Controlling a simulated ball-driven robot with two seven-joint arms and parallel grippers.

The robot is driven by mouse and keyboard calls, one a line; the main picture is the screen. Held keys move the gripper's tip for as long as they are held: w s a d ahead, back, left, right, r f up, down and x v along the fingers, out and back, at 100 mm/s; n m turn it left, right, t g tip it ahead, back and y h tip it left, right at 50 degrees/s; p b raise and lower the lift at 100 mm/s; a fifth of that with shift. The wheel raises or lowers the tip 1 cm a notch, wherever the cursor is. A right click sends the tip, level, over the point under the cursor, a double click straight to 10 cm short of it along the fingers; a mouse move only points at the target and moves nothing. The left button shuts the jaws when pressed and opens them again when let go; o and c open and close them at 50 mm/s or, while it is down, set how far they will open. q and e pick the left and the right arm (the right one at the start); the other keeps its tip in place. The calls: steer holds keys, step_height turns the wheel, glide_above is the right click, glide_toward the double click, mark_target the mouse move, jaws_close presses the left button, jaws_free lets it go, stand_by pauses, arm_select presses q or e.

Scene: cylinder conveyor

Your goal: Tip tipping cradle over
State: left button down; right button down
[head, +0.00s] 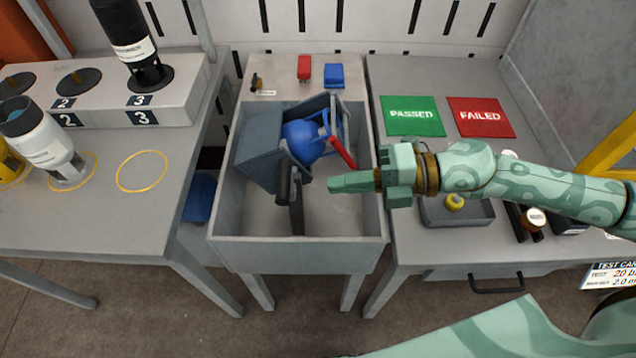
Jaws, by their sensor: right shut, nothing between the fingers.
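The tipping cradle (262,150) is a dark grey-blue box-like holder in the grey trough at the centre of the head view. It looks tilted. A round blue vessel (303,142) lies in it, partly hidden by the frame. A red bar (342,153) slants down on its right side. A dark cylindrical part (284,185) sticks out at the front. My right gripper (332,185) is shut and empty. It reaches in from the right over the trough, just below the red bar in the picture; I cannot tell whether they touch. My left gripper is not in view.
The grey trough (300,254) has raised walls around the cradle. Red (304,68) and blue (334,76) blocks are behind it. Green PASSED (412,116) and red FAILED (481,117) mats lie right. A white cylinder (40,142) stands left; a black one (127,40) stands behind.

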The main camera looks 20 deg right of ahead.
mark_target(288, 167)
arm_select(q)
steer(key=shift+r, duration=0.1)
arm_select(e)
steer(key=shift+x, duration=2.2)
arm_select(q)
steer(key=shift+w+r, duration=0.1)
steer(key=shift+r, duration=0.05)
arm_select(e)
steer(key=shift+r, duration=0.1)
